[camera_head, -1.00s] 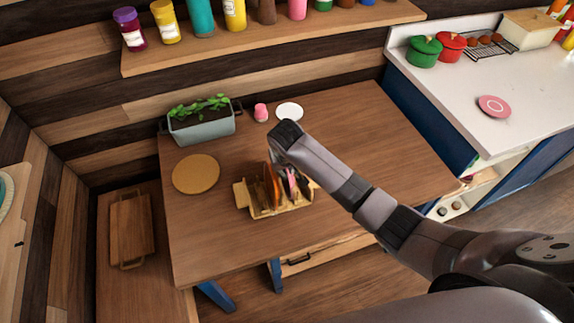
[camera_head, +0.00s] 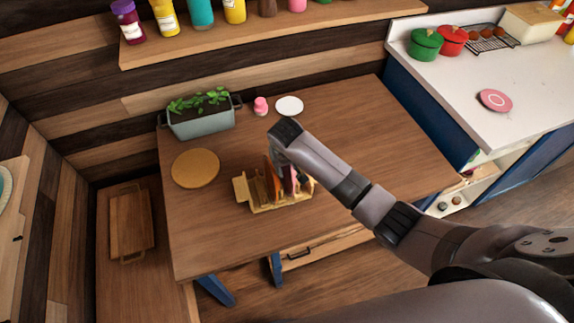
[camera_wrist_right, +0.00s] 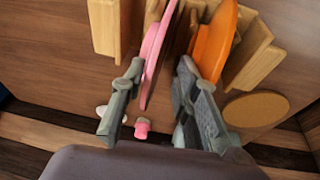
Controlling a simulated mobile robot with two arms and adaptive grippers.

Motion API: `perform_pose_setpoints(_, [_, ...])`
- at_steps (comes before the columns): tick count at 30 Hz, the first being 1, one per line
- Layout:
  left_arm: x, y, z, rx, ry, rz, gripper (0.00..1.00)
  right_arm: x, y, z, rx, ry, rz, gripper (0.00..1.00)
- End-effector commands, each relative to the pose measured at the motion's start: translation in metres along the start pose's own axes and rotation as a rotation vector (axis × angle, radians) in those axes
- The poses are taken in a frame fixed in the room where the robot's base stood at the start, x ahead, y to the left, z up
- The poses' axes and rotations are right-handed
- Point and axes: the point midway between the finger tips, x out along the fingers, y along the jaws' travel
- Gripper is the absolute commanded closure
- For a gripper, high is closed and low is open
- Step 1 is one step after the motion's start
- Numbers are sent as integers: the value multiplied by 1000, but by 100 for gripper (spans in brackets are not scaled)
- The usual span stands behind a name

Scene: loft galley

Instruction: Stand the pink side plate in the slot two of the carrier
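The wooden carrier (camera_head: 283,206) stands on the table with upright dividers. A pink plate (camera_wrist_right: 156,45) stands on edge in it, leaning a little in the right wrist view; little of it shows in the head view. Which slot it is in I cannot tell. An orange plate (camera_wrist_right: 213,42) stands on edge beside it. My right gripper (camera_wrist_right: 160,72) is over the carrier with its fingers apart. The pink plate is between them, nearer the left finger in the picture; the other finger is between the two plates. My left gripper is not in view.
Another pink plate (camera_head: 495,100) lies flat on the counter. The table's right part is clear.

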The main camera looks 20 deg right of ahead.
Motion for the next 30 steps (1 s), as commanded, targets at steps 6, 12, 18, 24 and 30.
perform_pose_setpoints(6, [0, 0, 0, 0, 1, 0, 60, 0, 0, 0, 0, 0, 0, 67])
perform_pose_setpoints(12, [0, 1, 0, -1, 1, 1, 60, -5, 0, 0, 0, 0, -1, 67])
perform_pose_setpoints(18, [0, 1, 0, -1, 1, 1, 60, -35, -1, 0, -1, 3, -2, 67])
perform_pose_setpoints(24, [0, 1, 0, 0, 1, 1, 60, -80, -1, -1, -1, 4, -3, 67])
perform_pose_setpoints(30, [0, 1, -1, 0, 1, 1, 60, -110, 0, -1, 0, 2, -1, 67])
